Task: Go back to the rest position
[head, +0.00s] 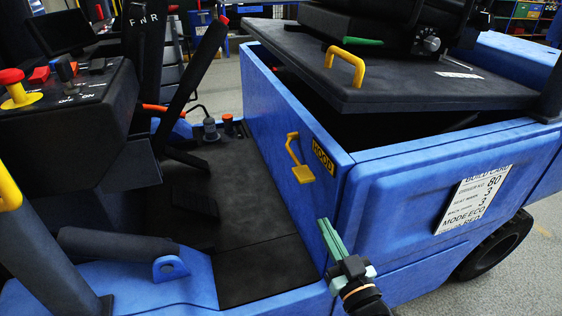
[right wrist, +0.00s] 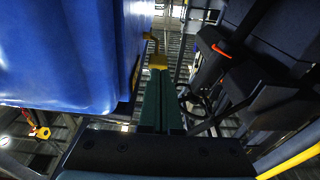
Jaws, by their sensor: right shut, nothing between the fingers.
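My right gripper (head: 328,232) is at the lower middle of the head view, its green fingers shut with nothing between them. It is beside the blue side panel of the forklift (head: 440,185). The shut fingers also show in the right wrist view (right wrist: 160,100), pointing towards a yellow latch (right wrist: 157,60). In the head view the yellow hood latch (head: 300,165) is on the blue panel, above and left of the fingers and apart from them. My left gripper does not show.
The black hood (head: 400,85) with a yellow handle (head: 345,62) and the seat is tilted up a little, with a gap below. A rear wheel (head: 495,245) is at right.

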